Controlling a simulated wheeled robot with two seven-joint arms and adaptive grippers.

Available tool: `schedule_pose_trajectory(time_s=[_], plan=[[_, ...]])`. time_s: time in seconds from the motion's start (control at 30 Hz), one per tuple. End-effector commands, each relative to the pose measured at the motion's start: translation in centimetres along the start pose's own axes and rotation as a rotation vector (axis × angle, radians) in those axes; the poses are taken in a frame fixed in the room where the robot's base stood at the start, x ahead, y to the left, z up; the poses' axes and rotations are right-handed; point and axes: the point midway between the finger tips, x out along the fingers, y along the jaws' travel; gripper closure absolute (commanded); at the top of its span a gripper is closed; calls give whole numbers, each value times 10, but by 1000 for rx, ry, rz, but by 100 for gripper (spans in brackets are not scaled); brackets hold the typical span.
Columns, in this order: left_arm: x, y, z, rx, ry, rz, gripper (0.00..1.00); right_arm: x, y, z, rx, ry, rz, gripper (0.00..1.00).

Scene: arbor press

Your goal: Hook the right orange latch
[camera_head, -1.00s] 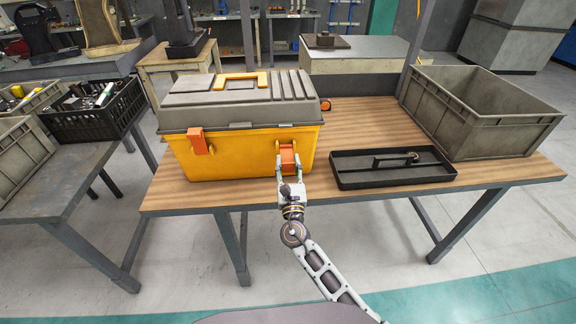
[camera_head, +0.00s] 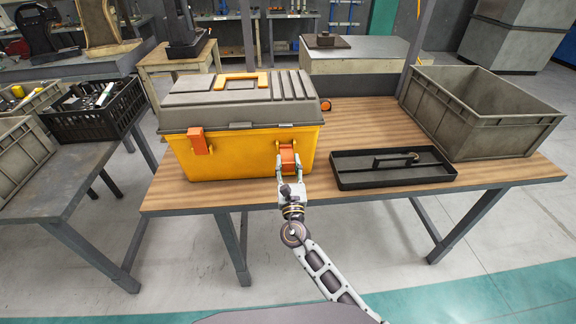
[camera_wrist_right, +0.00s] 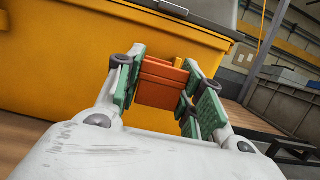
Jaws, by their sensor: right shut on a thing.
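A yellow toolbox (camera_head: 240,158) with a closed grey lid (camera_head: 215,98) stands on the wooden table. The right orange latch (camera_head: 287,158) is on its front, and it also shows in the right wrist view (camera_wrist_right: 161,83). My right gripper (camera_head: 288,168) is at this latch, with its green-padded fingers on both sides of it and shut on it. The fingers hide the latch's sides, and I cannot tell whether its top is hooked on the lid. The left orange latch (camera_head: 199,141) hangs on the front, nearer the left end. My left gripper is not in view.
A black tray (camera_head: 345,182) with a handle lies right of the toolbox. A grey crate (camera_head: 495,135) stands at the table's right end. Bare wood (camera_head: 365,118) shows behind the tray. A black basket (camera_head: 92,122) is on the left table.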

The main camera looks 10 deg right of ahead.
Motion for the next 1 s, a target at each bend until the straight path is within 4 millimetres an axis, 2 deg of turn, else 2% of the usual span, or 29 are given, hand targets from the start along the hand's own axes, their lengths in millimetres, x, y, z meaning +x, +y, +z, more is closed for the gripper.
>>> schedule_pose_trajectory(time_s=[0.03,0.27,0.3,0.43,0.83,1.0], plan=[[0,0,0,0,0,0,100,3,-1,8,1,-15,-5,100],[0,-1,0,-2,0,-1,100,3,-1,8,1,-15,-5,100],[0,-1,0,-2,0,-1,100,3,-1,8,1,-15,-5,61],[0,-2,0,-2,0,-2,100,2,-1,7,1,-12,-4,44],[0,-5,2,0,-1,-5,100,0,0,2,1,-4,-1,43],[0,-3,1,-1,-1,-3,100,-7,0,2,0,-3,0,43]])
